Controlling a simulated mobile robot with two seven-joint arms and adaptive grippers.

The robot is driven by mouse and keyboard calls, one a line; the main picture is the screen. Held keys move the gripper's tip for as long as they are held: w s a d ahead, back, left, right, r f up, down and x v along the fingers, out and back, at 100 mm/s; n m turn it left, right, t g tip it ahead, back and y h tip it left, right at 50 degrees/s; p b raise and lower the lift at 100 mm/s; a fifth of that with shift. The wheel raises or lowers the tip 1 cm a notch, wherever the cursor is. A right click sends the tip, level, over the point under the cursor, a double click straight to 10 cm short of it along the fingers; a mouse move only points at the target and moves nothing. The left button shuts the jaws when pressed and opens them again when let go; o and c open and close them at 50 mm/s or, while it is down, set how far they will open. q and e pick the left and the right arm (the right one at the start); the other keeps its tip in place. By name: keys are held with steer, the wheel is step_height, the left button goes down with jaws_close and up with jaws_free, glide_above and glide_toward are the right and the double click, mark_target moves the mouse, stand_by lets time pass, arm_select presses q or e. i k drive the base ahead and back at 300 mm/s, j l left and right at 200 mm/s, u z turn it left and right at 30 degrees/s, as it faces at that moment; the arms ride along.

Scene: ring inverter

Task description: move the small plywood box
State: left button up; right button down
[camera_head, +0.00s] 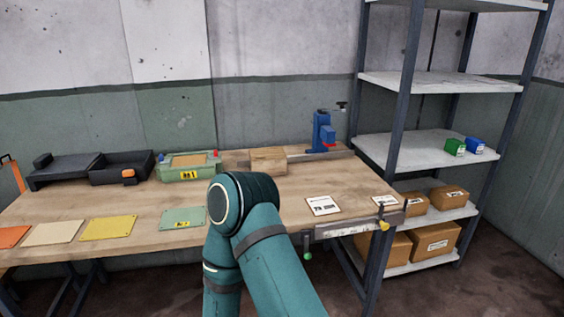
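A small light-wood box (268,161), plain and closed-looking, stands near the back of the wooden workbench (290,205), right of its middle. A teal arm of mine rises from the bottom centre and bends in front of the bench, with its joint just below and left of the box. No gripper fingers show, and I cannot tell which arm this is. The arm hides part of the bench front.
A green tray (188,174) with a wooden piece inside and a black bin (122,170) stand left of the box. A blue clamp tool (323,131) stands to its right. Coloured plates, including a yellow one (108,228), lie along the front. A metal shelf (425,150) borders the right.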

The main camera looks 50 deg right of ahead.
mark_target(273, 167)
steer(key=z, duration=1.5)
steer(key=i+l+z, duration=0.15)
steer(key=z, duration=0.25)
steer(key=l, duration=0.1)
